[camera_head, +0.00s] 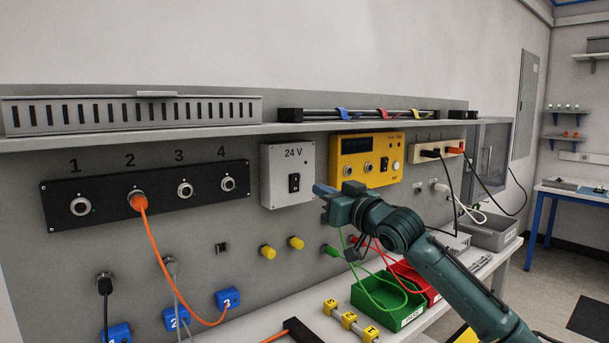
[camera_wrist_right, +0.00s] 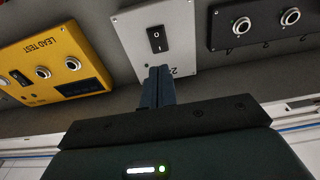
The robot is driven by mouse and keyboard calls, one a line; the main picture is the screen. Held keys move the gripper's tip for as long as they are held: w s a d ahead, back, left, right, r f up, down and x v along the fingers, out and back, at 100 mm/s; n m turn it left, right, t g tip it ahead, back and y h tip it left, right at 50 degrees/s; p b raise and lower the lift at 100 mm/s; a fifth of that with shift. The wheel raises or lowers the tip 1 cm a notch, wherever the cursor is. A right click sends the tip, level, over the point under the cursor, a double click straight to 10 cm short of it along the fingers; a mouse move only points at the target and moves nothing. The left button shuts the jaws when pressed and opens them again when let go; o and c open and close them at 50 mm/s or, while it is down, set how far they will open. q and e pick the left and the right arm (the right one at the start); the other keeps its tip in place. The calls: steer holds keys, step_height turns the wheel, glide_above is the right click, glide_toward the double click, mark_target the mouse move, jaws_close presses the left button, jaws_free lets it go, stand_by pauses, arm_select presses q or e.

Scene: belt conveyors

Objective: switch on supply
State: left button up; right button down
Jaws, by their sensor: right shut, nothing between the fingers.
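The 24 V supply (camera_head: 272,185) is a light grey box on the grey wall panel, with a black rocker switch (camera_head: 294,183) on its front. In the right wrist view the box (camera_wrist_right: 185,55) appears upside down, and its switch (camera_wrist_right: 156,39) shows the marks I and O. My right gripper (camera_head: 318,189) is shut and empty, just right of the box in the head view. In the right wrist view its fingertips (camera_wrist_right: 159,70) overlap the box close to the switch; I cannot tell whether they touch. My left gripper is not in view.
A yellow lead tester (camera_head: 366,142) is mounted right of the supply. A black socket panel (camera_head: 100,200) with an orange lead (camera_head: 158,255) is on the left. Yellow and green knobs (camera_head: 296,243) stick out below. Green (camera_head: 385,315) and red bins stand on the bench.

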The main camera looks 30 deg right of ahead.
mark_target(296, 178)
steer(key=w, duration=0.2)
steer(key=w+p, duration=0.1)
steer(key=w, duration=0.1)
steer(key=w+r, duration=0.1)
steer(key=w, duration=0.1)
steer(key=shift+a+p, duration=0.3)
steer(key=shift+p, duration=0.1)
steer(key=shift+w, duration=0.4)
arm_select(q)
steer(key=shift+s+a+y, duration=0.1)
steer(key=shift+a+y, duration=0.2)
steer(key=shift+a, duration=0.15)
arm_select(e)
steer(key=shift+f, duration=0.1)
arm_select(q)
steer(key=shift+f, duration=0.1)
